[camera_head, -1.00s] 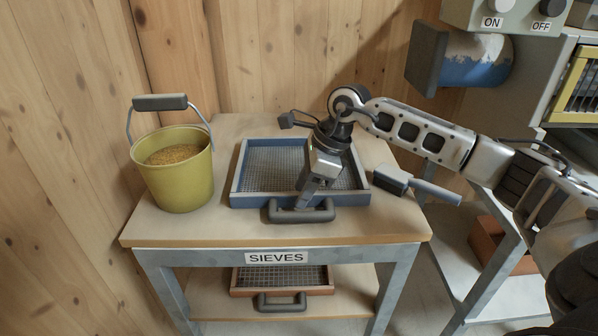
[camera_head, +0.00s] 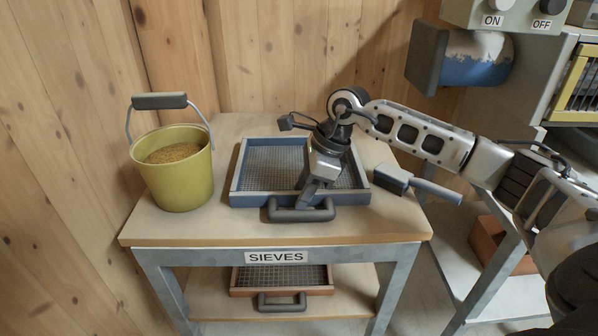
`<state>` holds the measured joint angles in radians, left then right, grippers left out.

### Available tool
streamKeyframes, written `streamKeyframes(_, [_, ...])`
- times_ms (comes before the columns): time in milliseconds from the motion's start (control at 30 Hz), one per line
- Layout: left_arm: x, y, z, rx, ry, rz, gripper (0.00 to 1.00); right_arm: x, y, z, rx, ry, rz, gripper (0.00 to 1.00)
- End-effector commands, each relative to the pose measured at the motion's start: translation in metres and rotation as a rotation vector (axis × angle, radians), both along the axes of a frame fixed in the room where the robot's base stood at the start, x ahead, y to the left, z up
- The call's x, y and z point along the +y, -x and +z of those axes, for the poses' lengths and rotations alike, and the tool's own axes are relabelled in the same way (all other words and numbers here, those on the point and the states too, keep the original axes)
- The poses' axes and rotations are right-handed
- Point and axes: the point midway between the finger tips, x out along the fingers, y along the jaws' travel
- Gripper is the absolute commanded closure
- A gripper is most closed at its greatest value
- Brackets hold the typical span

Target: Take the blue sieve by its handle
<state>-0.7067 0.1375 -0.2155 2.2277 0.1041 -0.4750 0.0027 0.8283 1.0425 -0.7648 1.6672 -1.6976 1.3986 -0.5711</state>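The blue sieve (camera_head: 240,200), a square blue frame with grey mesh, lies flat on the wooden top of the table. Its dark grey handle (camera_head: 285,214) sticks out at the front edge. My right gripper (camera_head: 306,203) comes down over the sieve from the right, with its fingers angled down to the handle. The fingertips are at the handle bar and seem to touch it. The fingers overlap in this view, so I cannot tell whether they are closed on the bar. My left gripper is out of view.
A yellow bucket (camera_head: 178,190) of grain stands left of the sieve. A brush-like tool (camera_head: 415,184) with a grey handle lies to the right. An orange-framed sieve (camera_head: 283,276) is on the lower shelf under the SIEVES label (camera_head: 276,257). The machine (camera_head: 520,80) stands right.

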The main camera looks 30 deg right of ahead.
Motion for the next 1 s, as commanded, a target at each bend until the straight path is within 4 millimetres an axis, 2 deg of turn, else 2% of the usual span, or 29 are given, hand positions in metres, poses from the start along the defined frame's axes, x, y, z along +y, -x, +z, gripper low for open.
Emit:
streamKeyframes(33, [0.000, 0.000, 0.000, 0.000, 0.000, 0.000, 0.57, 0.000, 0.000, -0.001, 0.001, 0.000, 0.000, 0.70])
streamKeyframes(133, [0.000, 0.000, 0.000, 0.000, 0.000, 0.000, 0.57, 0.000, 0.000, -0.001, 0.001, 0.000, 0.000, 0.98])
streamKeyframes(167, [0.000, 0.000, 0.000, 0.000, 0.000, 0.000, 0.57, 0.000, 0.000, -0.001, 0.002, 0.000, -0.001, 1.00])
streamKeyframes(467, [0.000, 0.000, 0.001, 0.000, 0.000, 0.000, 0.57, 0.000, 0.000, 0.001, -0.002, 0.000, 0.001, 1.00])
streamKeyframes(600, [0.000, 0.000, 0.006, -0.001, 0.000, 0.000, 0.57, 0.000, -0.001, 0.013, -0.005, 0.000, -0.001, 1.00])
streamKeyframes(1000, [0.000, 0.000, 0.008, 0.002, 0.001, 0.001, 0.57, 0.000, -0.001, 0.090, -0.007, 0.000, 0.001, 1.00])
